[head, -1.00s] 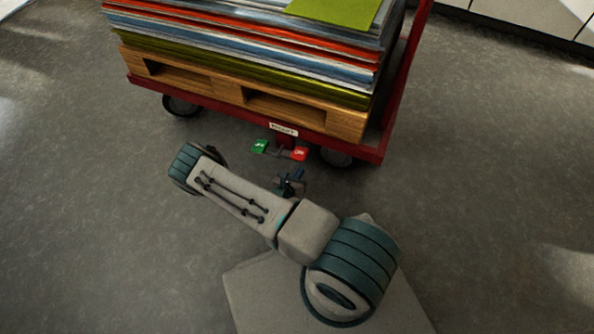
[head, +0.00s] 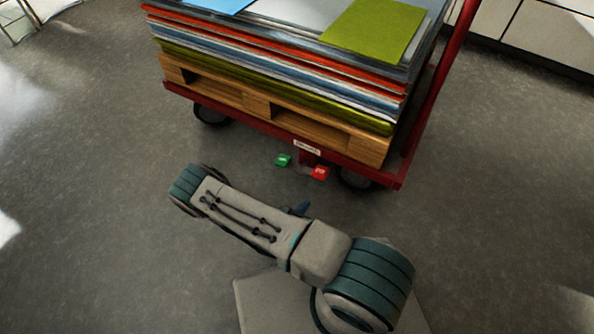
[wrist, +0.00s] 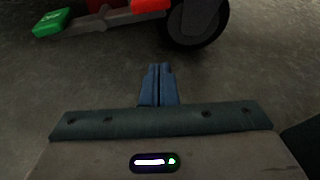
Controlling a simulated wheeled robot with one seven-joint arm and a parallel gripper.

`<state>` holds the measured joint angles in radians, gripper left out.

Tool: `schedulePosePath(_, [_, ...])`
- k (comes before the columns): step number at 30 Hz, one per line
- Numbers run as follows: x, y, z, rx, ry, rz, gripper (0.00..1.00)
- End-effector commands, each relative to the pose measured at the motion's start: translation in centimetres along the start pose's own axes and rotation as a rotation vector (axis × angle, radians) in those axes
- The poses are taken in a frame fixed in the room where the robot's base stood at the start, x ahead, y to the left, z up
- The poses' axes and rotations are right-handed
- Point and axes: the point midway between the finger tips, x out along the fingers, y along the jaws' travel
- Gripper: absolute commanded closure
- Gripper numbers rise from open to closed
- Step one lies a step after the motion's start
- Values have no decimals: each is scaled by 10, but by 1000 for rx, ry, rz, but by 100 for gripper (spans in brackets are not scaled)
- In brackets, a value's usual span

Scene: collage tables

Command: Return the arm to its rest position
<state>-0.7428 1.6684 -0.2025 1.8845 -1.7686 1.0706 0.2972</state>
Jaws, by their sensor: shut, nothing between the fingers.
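My gripper shows in the wrist view (wrist: 157,84), its two blue fingers together with nothing between them and bare grey floor beyond. In the head view a bit of blue shows behind my arm (head: 235,215), near the gripper (head: 301,208); the rest of the gripper is hidden. My arm is folded low above the floor, in front of the cart. The gripper is apart from the green pedal (head: 283,160) and the red pedal (head: 320,173) at the cart's lower edge.
A red cart (head: 398,178) carries a wooden pallet (head: 255,103) stacked with coloured sheets; a loose green sheet (head: 375,30) lies on top. A cart wheel (wrist: 193,22) is close beyond the gripper. Pale cabinets (head: 540,35) stand at back right. Floor on the left is clear.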

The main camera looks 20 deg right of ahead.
Motion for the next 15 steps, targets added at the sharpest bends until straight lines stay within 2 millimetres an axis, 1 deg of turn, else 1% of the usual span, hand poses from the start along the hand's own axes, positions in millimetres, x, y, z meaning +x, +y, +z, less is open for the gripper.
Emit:
schedulePosePath(5, [0,0,0,0,0,0,100])
schedulePosePath(8, [-1,1,7,13,0,-8,100])
schedulePosePath(11, [-7,2,32,63,1,-44,100])
schedulePosePath(14, [-16,2,74,153,4,-111,100])
schedulePosePath(15, [-21,1,94,196,6,-145,100])
